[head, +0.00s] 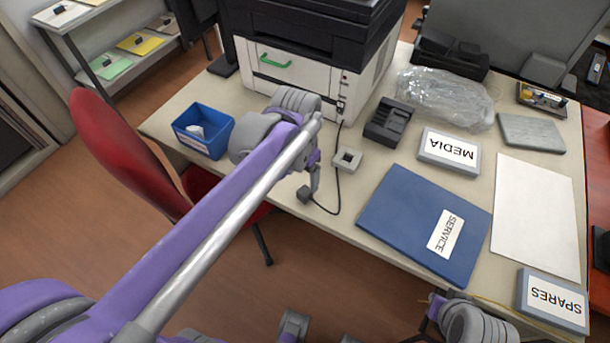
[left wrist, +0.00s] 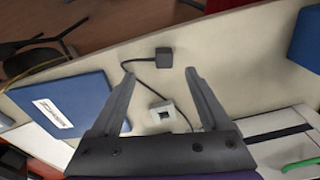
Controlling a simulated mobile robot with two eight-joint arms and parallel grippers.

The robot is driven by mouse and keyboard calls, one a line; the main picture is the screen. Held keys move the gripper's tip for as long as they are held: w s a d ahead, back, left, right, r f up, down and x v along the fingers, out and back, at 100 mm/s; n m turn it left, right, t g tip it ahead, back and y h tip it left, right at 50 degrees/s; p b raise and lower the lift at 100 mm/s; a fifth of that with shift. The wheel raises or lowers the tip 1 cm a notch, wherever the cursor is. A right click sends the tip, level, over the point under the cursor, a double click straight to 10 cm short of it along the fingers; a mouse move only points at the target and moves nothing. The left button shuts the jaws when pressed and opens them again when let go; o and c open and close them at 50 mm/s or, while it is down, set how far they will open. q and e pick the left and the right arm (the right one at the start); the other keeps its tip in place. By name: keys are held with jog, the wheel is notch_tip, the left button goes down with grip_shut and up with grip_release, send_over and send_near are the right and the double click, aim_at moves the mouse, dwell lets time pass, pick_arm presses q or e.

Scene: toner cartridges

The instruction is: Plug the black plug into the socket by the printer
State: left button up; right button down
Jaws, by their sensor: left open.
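The black plug (head: 305,194) lies on the table near its front edge. Its black cable curves up toward the printer. In the left wrist view the plug (left wrist: 163,58) is just beyond and between my fingertips, with no contact visible. The socket (head: 347,159), a small pale box with a grey square opening, sits on the table behind and right of the plug. It also shows between my fingers in the left wrist view (left wrist: 166,113). My left gripper (left wrist: 160,70) is open and empty above the table. My right gripper (head: 436,304) is partly in view at the bottom right, its jaws unclear.
The printer (head: 300,75) stands behind the socket. A blue bin (head: 204,130) is at the left, a black holder (head: 389,122) right of the socket. A blue SERVICE folder (head: 410,215) and MEDIA box (head: 449,151) lie further right. A red chair (head: 125,150) stands at the table's left.

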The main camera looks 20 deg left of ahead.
aim_at(305, 191)
pick_arm(q)
jog(key=w, duration=0.1)
jog(key=w+f+g, duration=0.1)
jog(key=shift+w+a+f+m+b, duration=0.2)
jog(key=shift+w+m+b, duration=0.1)
jog(key=shift+w+b, duration=0.1)
notch_tip(305, 191, down, 11)
jog(key=shift+r+b, duration=0.2)
jog(key=shift+b, duration=0.55)
grip_shut()
jog(key=c, duration=0.7)
grip_release()
grip_shut()
jog(key=shift+s+r+p, duration=0.1)
jog(key=shift+r+p, duration=1.25)
jog(key=shift+r, duration=0.5)
